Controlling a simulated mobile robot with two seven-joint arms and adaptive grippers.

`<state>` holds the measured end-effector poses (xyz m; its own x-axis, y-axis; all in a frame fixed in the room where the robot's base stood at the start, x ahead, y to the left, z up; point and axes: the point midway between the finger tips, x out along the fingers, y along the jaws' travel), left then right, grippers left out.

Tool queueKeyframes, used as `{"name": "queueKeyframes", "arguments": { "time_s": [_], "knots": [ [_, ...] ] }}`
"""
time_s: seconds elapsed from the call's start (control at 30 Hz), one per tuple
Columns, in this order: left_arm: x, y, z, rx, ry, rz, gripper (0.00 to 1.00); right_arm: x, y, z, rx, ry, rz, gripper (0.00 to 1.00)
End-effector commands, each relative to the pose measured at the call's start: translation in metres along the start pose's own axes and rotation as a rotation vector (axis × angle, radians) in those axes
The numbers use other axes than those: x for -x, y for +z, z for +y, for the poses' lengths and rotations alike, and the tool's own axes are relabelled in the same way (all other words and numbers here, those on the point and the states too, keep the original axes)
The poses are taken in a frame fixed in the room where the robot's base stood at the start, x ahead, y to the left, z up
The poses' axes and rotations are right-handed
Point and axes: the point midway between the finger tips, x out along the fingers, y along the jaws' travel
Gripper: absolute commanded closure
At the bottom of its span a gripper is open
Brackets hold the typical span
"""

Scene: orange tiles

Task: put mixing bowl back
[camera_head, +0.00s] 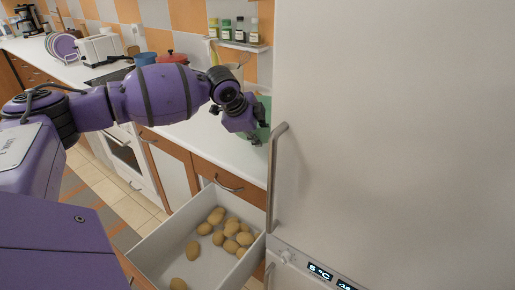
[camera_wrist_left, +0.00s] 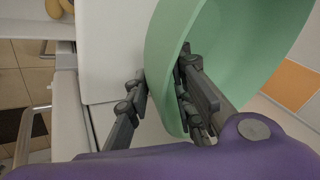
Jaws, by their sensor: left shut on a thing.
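The mixing bowl is green, and part of it (camera_head: 263,112) shows behind my left gripper (camera_head: 254,138) in the head view. The refrigerator edge hides some of it. In the left wrist view the bowl (camera_wrist_left: 235,45) is large and tilted, its hollow facing right. There my left gripper (camera_wrist_left: 165,92) has fingers on both sides of the bowl's wall near the rim and is shut on it. The bowl is over or at the white counter; I cannot tell whether it touches. My right gripper is not in view.
An open drawer (camera_head: 157,243) with several potatoes (camera_head: 232,229) juts out below the counter (camera_head: 205,138). The tall refrigerator (camera_head: 400,120) with its handle (camera_head: 273,175) blocks the right side. A red pot (camera_head: 172,57), a blue pot (camera_head: 145,59) and a spice shelf (camera_head: 240,45) are behind.

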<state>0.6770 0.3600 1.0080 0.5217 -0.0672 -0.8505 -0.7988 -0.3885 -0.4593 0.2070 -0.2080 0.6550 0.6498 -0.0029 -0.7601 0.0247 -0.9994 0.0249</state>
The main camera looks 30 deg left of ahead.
Motion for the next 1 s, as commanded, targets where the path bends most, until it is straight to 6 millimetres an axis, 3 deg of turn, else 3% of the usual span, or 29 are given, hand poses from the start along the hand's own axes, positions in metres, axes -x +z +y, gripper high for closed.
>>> {"name": "queueKeyframes", "arguments": {
  "time_s": [0.17,0.37,0.77,0.8,0.93,1.0],
  "knots": [
    [-0.010,0.003,0.004,0.000,-0.003,0.002,1.00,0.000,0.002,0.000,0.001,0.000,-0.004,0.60],
    [-0.038,0.011,0.019,-0.002,-0.003,0.002,1.00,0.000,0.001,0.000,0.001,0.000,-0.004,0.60],
    [-0.044,0.009,0.024,-0.001,-0.005,0.003,1.00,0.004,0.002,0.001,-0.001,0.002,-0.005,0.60],
    [-0.045,0.010,0.025,-0.001,-0.004,0.002,0.77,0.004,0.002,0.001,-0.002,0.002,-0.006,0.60],
    [-0.045,0.010,0.025,-0.001,-0.004,0.002,0.60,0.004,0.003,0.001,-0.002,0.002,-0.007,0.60],
    [-0.045,0.010,0.025,-0.001,-0.004,0.002,0.59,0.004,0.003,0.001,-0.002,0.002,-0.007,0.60]
  ]
}}
